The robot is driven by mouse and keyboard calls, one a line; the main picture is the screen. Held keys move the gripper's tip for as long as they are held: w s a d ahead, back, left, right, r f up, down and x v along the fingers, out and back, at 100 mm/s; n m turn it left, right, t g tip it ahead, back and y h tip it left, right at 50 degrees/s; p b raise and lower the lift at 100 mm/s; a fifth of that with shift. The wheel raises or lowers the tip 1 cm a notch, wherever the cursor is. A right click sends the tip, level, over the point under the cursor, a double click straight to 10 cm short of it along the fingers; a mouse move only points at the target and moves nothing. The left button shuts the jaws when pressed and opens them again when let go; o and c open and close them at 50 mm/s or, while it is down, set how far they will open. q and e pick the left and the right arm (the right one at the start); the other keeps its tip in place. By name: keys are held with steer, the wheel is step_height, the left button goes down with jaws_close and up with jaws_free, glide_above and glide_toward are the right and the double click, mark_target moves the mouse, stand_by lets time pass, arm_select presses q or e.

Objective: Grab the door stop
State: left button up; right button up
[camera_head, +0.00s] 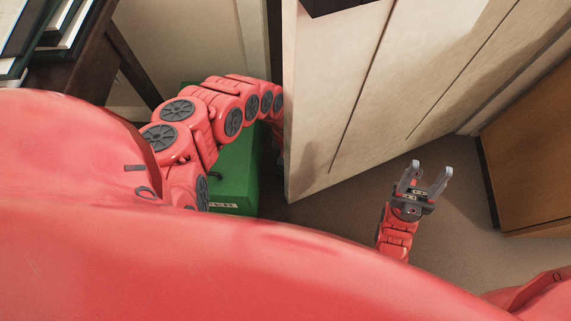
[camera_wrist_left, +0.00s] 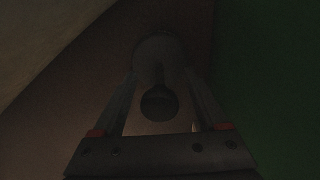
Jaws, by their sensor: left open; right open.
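The likely door stop (camera_wrist_left: 160,103) shows in the dim left wrist view as a dark rounded knob in front of a paler round base. My open left gripper (camera_wrist_left: 160,75) has one finger on each side of it. I cannot tell whether either finger touches it. In the head view my left arm reaches behind the door's edge, so that gripper and the door stop are hidden there. My right gripper (camera_head: 427,172) is open and empty, raised above the floor to the right of the door.
A pale panelled door (camera_head: 345,110) stands open in the middle. A green box (camera_head: 234,180) is beside my left arm. A dark shelf with books (camera_head: 60,35) is at upper left, and a wooden cabinet (camera_head: 530,140) at right. Carpet (camera_head: 330,215) lies clear below the door.

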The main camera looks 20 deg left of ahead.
arm_select(q)
jaws_close()
stand_by(1.4)
